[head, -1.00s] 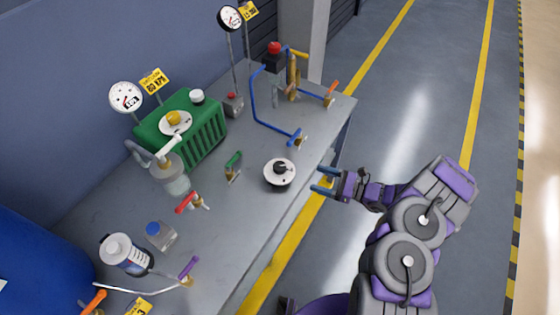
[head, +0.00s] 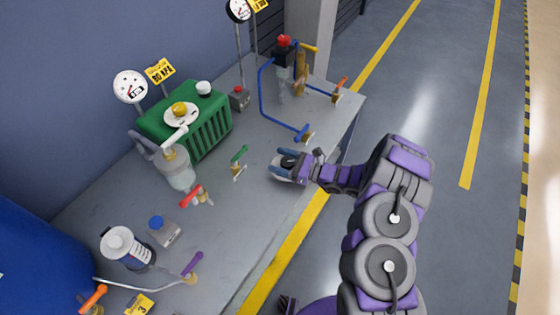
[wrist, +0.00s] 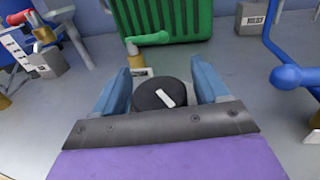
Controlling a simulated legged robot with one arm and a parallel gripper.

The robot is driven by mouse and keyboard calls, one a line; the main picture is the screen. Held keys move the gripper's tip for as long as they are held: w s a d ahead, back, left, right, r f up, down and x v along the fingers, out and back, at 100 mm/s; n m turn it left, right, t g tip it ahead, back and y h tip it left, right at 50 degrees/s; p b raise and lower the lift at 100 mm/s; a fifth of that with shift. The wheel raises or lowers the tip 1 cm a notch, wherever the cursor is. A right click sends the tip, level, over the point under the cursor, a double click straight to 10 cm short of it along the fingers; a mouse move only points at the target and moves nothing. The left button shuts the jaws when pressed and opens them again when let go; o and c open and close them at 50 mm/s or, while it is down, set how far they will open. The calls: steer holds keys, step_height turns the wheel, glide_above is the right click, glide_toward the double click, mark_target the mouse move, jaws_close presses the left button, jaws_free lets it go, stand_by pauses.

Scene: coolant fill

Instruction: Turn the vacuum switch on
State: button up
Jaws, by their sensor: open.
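The switch is a round black knob (wrist: 150,97) with a white pointer bar, near the front edge of the grey bench. In the wrist view its bar slants from upper left to lower right. My gripper (head: 283,166) is open at the knob, which is mostly covered in the head view. In the wrist view the two blue fingers stand on either side of the knob, with a gap visible on each side. I cannot tell whether either finger touches it. The lettering around the knob is not readable.
A green-handled valve (head: 239,158) stands just beyond the knob, with the green ribbed tank (head: 205,128) behind it. A blue pipe (head: 263,95) is to the right.

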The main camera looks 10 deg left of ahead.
steer(key=shift+d+r, duration=0.15)
steer(key=shift+d, duration=0.25)
steer(key=c, duration=0.3)
steer(key=shift+a, duration=0.3)
steer(key=c, duration=0.5)
steer(key=shift+c, duration=0.8)
